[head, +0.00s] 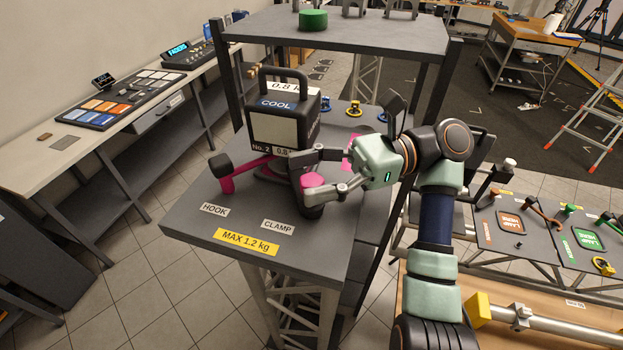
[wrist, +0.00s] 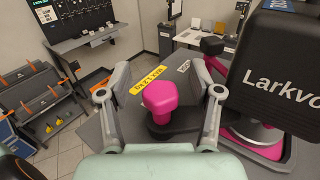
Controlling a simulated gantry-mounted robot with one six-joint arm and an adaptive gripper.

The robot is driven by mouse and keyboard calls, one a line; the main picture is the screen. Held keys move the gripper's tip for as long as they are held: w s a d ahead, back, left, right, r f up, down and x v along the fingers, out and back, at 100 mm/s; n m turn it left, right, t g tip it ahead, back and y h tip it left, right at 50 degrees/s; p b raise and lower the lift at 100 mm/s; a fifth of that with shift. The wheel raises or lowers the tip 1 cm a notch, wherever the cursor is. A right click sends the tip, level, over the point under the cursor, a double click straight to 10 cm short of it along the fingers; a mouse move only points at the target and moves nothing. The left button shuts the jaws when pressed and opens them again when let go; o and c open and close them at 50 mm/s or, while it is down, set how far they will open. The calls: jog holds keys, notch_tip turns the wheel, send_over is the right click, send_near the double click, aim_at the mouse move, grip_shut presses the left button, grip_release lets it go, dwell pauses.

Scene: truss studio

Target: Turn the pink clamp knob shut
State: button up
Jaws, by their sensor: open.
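The pink clamp knob (head: 313,180) sits on a dark base near the front of the grey table, behind the label reading CLAMP. In the wrist view the knob (wrist: 158,96) is a faceted pink block, upright between my two fingers. My gripper (head: 302,176) is open, with one finger on each side of the knob. In the wrist view my gripper (wrist: 160,70) shows gaps between knob and both fingers. Whether the fingers reach down to the knob's height is hard to tell.
A black lamp box (head: 285,122) marked COOL stands close behind the knob; it fills the right of the wrist view (wrist: 275,65). A pink lever (head: 245,168) with a black end is left of it.

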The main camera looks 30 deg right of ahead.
notch_tip(320, 180, up, 9)
jog(key=shift+f, duration=0.2)
dwell(0.4)
